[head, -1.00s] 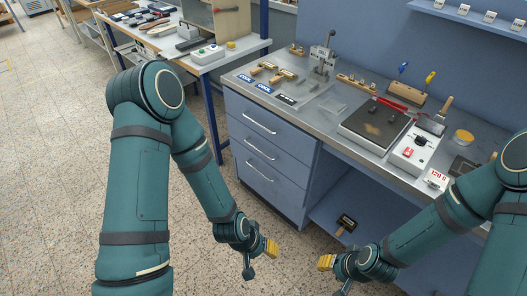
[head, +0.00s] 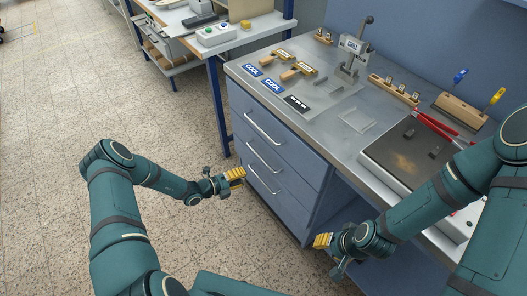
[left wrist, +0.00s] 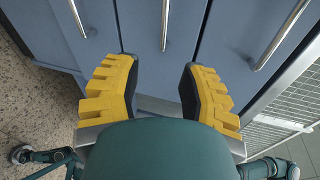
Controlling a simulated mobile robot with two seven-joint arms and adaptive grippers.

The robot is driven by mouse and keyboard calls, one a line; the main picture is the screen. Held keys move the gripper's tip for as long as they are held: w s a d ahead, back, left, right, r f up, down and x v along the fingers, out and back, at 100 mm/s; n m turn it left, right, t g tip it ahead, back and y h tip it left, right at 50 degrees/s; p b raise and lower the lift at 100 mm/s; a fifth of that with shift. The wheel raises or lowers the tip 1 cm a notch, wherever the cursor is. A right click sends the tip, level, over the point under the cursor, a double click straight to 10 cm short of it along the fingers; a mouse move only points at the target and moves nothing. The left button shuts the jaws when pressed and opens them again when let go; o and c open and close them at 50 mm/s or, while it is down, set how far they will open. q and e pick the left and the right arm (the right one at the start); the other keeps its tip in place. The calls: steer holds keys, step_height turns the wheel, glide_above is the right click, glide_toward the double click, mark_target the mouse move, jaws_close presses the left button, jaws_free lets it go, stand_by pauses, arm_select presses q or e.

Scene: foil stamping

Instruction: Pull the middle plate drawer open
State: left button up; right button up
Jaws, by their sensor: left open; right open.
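The blue drawer cabinet has three stacked fronts, all shut. The middle drawer (head: 288,172) has a silver bar handle (head: 264,159); the top handle (head: 263,128) is above it and the bottom handle (head: 263,180) below. My left gripper (head: 236,174) is open and empty, just in front of the drawers at about the height of the lower two handles. In the left wrist view, the central handle (left wrist: 164,25) lies ahead between my left gripper's open yellow fingers (left wrist: 160,72), apart from them. My right gripper (head: 322,240) is open and empty near the cabinet's right front corner.
The metal countertop (head: 315,110) overhangs the drawers and carries a press (head: 354,48), cards, stamps and a dark hot plate. A second bench (head: 205,50) stands at the back left. The speckled floor (head: 60,110) at left is clear.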

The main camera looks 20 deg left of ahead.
mark_target(263, 160)
arm_select(q)
steer(key=shift+w+d+f+n+t+y+b, duration=0.15)
steer(key=shift+w+d+f+n+b, duration=0.25)
steer(key=shift+w+d, duration=1.15)
steer(key=shift+w+d+f+n+t+y+b, duration=0.1)
steer(key=shift+w+d+f+n+t+b, duration=0.3)
steer(key=shift+w, duration=2.1)
steer(key=shift+w+d+f+n+t+y+b, duration=0.15)
steer(key=shift+w+d+f+b, duration=0.65)
steer(key=shift+w, duration=1.25)
arm_select(e)
steer(key=shift+w+f, duration=0.25)
steer(key=shift+f, duration=0.45)
steer(key=shift+w+f, duration=0.25)
steer(key=shift+f, duration=0.4)
arm_select(q)
steer(key=shift+o, duration=0.2)
steer(key=shift+d+r, duration=0.2)
steer(key=shift+p, duration=0.3)
jaws_close()
